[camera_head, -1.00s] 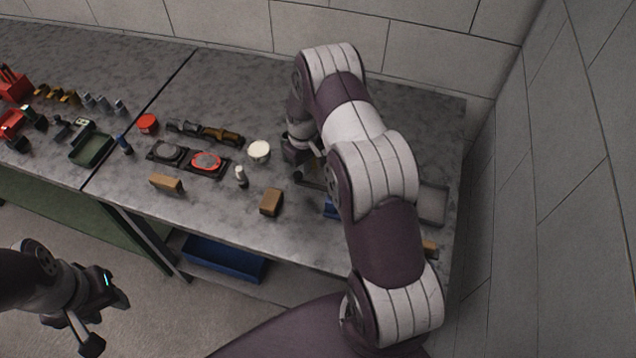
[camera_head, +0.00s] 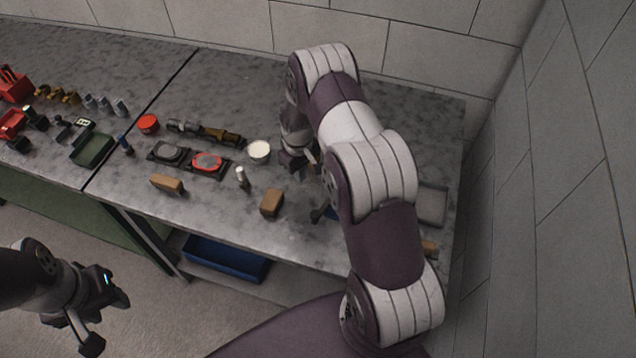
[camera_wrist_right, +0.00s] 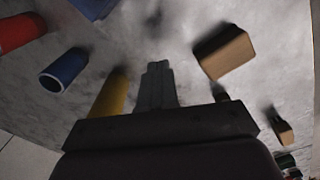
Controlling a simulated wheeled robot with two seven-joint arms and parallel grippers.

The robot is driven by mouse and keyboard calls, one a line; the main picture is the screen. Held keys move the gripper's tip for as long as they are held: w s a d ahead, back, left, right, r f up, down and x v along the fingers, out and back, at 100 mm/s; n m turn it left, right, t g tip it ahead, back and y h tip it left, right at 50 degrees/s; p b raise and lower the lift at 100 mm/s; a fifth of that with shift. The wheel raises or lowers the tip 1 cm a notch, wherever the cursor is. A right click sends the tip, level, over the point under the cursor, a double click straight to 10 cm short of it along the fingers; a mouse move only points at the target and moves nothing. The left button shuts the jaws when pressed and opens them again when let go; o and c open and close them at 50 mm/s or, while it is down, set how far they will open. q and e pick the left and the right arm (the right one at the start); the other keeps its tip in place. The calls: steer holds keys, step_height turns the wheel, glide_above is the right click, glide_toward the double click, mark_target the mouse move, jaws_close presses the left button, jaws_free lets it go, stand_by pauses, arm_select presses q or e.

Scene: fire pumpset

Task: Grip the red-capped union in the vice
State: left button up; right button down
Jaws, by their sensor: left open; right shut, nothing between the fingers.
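My right gripper (camera_wrist_right: 158,68) is shut and empty above the bench in the right wrist view. In the head view it is partly hidden by my right arm. A red cylinder (camera_wrist_right: 18,33) lies at the upper left of the wrist view; I cannot tell whether it is the red-capped union. My left gripper (camera_head: 110,320) is open and empty over the floor, away from the bench.
The grey bench (camera_head: 230,90) holds a red round tin (camera_head: 148,123), a white round lid (camera_head: 259,150), black trays with discs (camera_head: 207,162) and wooden blocks (camera_head: 271,202). A blue bin (camera_head: 225,260) sits below. A wall (camera_head: 560,180) rises at the right.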

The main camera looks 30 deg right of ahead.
steer(key=shift+d, duration=0.15)
stand_by(0.3)
steer(key=shift+w+d+f, duration=0.1)
steer(key=shift+w+d, duration=0.15)
steer(key=shift+d, duration=0.1)
steer(key=shift+w+d+b, duration=0.1)
steer(key=shift+d+b, duration=0.15)
steer(key=shift+b, duration=0.05)
step_height(320, 180, up, 7)
steer(key=p, duration=0.4)
steer(key=shift+p, duration=0.4)
